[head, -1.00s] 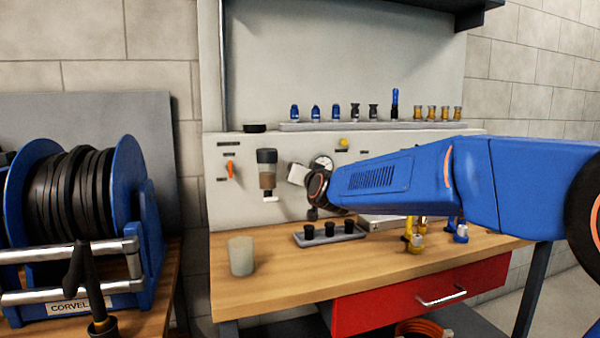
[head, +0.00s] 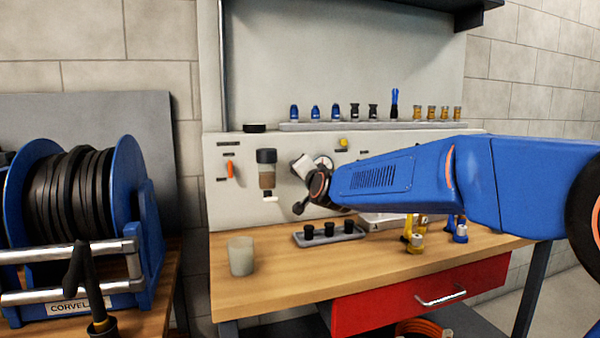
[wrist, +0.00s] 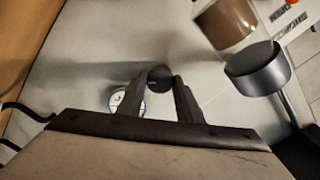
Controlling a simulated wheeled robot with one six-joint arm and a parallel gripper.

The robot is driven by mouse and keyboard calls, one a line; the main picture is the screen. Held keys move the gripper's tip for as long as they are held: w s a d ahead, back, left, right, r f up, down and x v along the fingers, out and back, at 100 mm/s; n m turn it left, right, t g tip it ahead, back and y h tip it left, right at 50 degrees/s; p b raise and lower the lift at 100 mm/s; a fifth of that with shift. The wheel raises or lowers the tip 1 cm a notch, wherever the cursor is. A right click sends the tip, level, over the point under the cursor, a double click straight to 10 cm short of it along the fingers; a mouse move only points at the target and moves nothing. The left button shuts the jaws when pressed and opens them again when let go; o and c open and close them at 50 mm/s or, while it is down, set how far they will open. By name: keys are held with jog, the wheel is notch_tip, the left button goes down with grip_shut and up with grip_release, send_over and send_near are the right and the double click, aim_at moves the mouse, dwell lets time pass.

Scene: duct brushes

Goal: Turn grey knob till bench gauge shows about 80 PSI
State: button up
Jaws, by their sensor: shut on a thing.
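The grey knob (wrist: 160,76) on the bench's panel sits between the fingertips of my gripper (wrist: 161,82) in the wrist view, and the gripper is shut on it. The pale body of my gripper (head: 303,166) shows against the panel in the head view, where the knob is hidden. The bench gauge (head: 323,161) has a white round face, partly covered by my gripper and wrist. It also shows in the wrist view (wrist: 122,101), partly behind a finger. Its needle and reading are too small to make out.
A brown-bowled filter unit (head: 267,177) with a dark cap (wrist: 258,70) stands close beside my gripper. An orange lever (head: 230,170) is further left. Below are a tray of black parts (head: 330,239) and a cup (head: 241,256). A hose reel (head: 85,200) stands at left.

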dwell(0.3)
jog(key=o, duration=1)
jog(key=shift+o, duration=0.2)
jog(key=v, duration=1.7)
jog(key=shift+s, duration=0.2)
jog(key=s+d+f+n+g+h, duration=0.1)
jog(key=s+d+f+g, duration=0.3)
jog(key=s+d+f, duration=0.4)
jog(key=s+d+f+n+g+h, duration=0.2)
jog(key=s+d+f+n+g, duration=0.1)
jog(key=s+d+f, duration=0.5)
jog(key=s+d+f+n+g+h, duration=0.2)
jog(key=s+d+f+g, duration=0.3)
jog(key=s+f, duration=0.8)
jog(key=s+d+n, duration=0.1)
jog(key=s+d, duration=0.2)
jog(key=s, duration=0.1)
jog(key=shift+s+f, duration=0.3)
